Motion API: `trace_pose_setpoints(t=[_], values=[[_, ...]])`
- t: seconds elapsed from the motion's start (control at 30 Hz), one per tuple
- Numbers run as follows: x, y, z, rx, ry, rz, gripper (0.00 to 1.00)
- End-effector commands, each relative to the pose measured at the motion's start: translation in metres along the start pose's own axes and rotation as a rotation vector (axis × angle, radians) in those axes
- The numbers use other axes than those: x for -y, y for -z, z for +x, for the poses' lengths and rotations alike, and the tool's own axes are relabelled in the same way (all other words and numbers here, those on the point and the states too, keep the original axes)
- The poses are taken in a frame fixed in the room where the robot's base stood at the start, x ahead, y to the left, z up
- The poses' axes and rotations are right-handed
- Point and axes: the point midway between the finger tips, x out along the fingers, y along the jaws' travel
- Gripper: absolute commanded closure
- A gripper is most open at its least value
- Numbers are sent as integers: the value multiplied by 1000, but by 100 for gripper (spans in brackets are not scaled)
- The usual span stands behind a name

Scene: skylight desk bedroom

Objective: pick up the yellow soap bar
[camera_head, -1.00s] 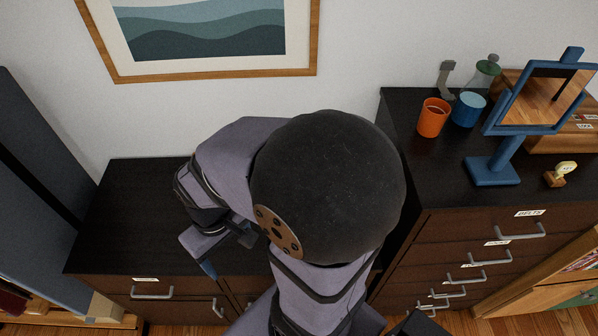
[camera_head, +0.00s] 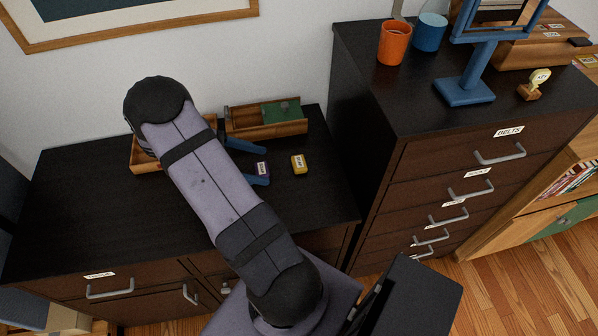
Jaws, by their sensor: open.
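The yellow soap bar (camera_head: 298,164) is a small block with a pale label on top. It lies on the dark top of the low cabinet (camera_head: 95,215), right of my gripper. My gripper (camera_head: 265,165) has two blue fingers, spread apart and pointing right towards the yellow bar. The bar is just beyond the fingertips, apart from them. A small dark purple labelled block (camera_head: 262,168) shows between the fingers; I cannot tell whether they touch it. My arm hides the gripper's base.
A wooden box with a green part (camera_head: 265,119) stands behind the bar. A wooden tray (camera_head: 142,158) is partly hidden behind my arm. The taller drawer cabinet (camera_head: 400,165) rises at right, bearing an orange cup (camera_head: 394,42) and a blue stand (camera_head: 468,85). The low cabinet's front left is clear.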

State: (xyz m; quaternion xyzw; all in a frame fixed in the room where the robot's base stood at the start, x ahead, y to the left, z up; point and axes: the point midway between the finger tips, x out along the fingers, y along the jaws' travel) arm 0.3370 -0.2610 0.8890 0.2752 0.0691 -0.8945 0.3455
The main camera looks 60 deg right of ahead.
Motion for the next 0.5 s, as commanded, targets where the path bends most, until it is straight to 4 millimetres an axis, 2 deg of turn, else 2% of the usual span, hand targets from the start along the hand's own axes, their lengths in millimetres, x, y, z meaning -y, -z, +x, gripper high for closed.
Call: trace_pose_setpoints(t=[0.03, 0.2, 0.5], values=[[-8, 10, 15, 44, -5, -23, 31], [-26, 14, 35, 145, -23, -75, 31], [-33, 12, 43, 180, -29, -92, 31]])
